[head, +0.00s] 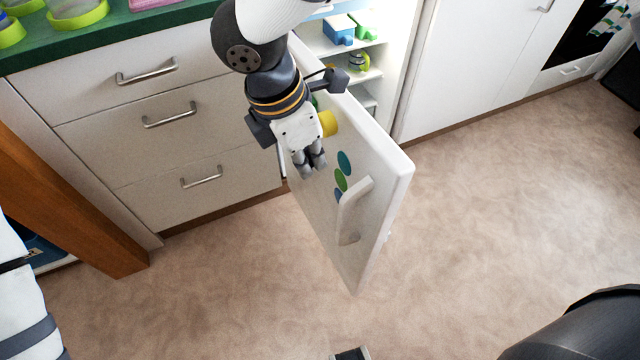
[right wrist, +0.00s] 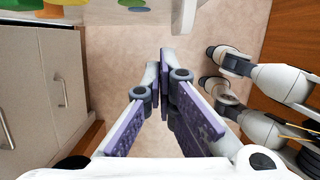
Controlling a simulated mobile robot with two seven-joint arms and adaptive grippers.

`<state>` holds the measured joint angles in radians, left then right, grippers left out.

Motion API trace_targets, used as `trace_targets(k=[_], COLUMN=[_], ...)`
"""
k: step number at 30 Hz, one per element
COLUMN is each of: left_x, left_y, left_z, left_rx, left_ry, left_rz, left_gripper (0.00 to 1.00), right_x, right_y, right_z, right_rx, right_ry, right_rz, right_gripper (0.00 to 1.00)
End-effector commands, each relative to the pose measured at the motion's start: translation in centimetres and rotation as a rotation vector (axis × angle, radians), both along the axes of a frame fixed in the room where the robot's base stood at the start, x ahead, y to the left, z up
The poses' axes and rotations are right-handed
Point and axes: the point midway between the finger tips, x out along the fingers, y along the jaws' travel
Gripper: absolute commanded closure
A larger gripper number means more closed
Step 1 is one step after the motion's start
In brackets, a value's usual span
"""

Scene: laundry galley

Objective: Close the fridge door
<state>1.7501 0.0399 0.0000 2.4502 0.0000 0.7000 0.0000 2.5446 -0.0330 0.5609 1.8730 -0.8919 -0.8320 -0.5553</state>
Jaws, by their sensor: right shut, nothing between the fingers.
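The white fridge door (head: 378,190) stands wide open, swung out from the lit fridge (head: 372,95). Its outer face faces left and carries round colored magnets (head: 341,180) and a white handle (head: 352,212). My right gripper (head: 312,168) is shut and empty on the outer side of the door, left of the magnets and above the handle. I cannot tell whether it touches the door. Its shut fingers show in the right wrist view (right wrist: 160,75), with the handle (right wrist: 182,15) at the top. My left gripper (right wrist: 208,66) shows there at the right, its fingers apart and empty.
Drawers (head: 165,125) under a green counter (head: 125,35) stand left of the door. White cabinets (head: 465,65) stand right of the fridge. A wooden post (head: 75,215) stands at the left. The carpet (head: 500,200) right of the door is clear.

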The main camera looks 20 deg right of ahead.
Motion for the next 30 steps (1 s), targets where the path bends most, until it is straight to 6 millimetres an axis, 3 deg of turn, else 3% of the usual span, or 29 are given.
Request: trace_targets(k=[15, 21, 30], left_x=[-1.5, -0.8, -0.8], left_y=[0.0, 0.0, 0.0], left_z=[-1.4, -0.8, -0.8], left_rx=[0.0, 0.0, 0.0], left_ry=[0.052, 0.029, 0.028], left_rz=[-0.001, 0.0, 0.0], left_gripper=[0.04, 0.04, 0.04], right_x=[0.1, 0.7, 0.7], right_y=[-2.8, -5.7, -6.5], right_z=[-10.1, -9.5, -9.7], right_rx=[-0.001, 0.001, 0.0], right_ry=[0.013, 0.003, 0.007], right_rz=[-0.007, -0.008, -0.007], right_gripper=[1.0, 1.0, 1.0])
